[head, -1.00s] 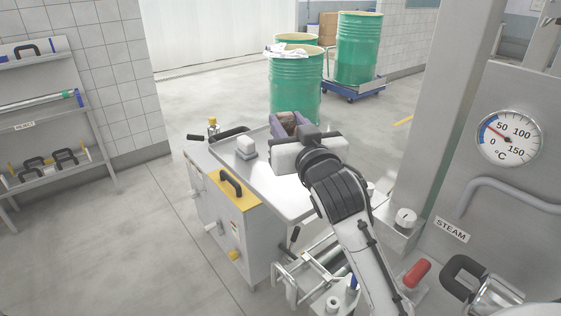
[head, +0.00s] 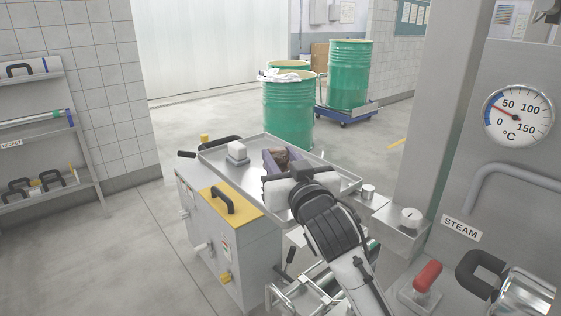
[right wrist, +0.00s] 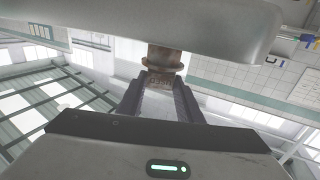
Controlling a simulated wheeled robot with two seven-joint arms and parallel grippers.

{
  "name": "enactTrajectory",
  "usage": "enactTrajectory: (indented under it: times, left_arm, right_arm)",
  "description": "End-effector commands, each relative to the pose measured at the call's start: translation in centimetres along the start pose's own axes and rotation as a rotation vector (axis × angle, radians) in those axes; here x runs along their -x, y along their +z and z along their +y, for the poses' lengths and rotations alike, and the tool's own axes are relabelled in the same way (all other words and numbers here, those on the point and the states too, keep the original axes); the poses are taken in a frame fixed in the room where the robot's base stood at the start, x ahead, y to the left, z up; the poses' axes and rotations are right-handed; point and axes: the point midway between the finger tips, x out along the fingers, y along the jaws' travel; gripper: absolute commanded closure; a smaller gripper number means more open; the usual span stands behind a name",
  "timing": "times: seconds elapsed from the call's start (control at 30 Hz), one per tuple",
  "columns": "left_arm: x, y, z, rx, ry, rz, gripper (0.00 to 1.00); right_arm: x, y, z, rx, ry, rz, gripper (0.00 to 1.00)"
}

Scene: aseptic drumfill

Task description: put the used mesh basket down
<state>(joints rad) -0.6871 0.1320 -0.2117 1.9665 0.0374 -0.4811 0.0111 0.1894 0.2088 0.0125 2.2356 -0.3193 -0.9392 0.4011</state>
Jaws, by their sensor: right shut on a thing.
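My right gripper (head: 279,155) is shut on the used mesh basket (head: 284,158), a small brown, stained piece between its two purple-grey fingers. In the right wrist view the basket (right wrist: 165,62) shows as a brown, ribbed cylinder at the fingertips. I cannot tell whether its underside touches the tray. My left gripper is not in view.
A white block on a grey base (head: 237,152) stands on the tray's left part. The cart has a yellow panel with a black handle (head: 222,199). Green drums (head: 289,110) stand behind. A steel post and steam panel (head: 460,228) stand at right.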

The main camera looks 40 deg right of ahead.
Motion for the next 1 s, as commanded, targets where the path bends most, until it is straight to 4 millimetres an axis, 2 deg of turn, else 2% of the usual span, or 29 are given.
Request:
enactTrajectory:
  times: [0.13,0.17,0.23,0.27,0.63,0.77,0.93,1.0]
  left_arm:
    - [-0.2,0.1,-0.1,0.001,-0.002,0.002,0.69]
    - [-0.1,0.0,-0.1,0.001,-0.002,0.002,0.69]
    - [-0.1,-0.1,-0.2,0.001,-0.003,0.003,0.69]
    - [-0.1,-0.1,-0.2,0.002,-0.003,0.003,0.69]
    - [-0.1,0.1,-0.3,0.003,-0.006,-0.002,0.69]
    - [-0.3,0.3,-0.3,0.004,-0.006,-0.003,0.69]
    - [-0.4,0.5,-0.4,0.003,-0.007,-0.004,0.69]
    - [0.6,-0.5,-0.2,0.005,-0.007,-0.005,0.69]
  right_arm:
    - [0.0,0.4,0.0,-0.001,0.000,0.001,0.92]
    - [0.0,0.3,0.0,0.000,0.000,0.000,0.63]
    - [0.0,0.3,0.0,0.000,0.000,0.000,0.51]
    - [0.0,0.3,0.0,0.000,0.000,0.000,0.49]
    - [0.2,-0.1,0.0,0.000,0.000,0.000,0.49]
    - [2.1,0.1,-0.1,-0.002,-0.002,-0.001,0.49]
    - [6.1,0.2,0.0,-0.003,-0.002,-0.001,0.49]
    - [7.1,-0.3,0.0,-0.001,0.000,-0.008,0.49]
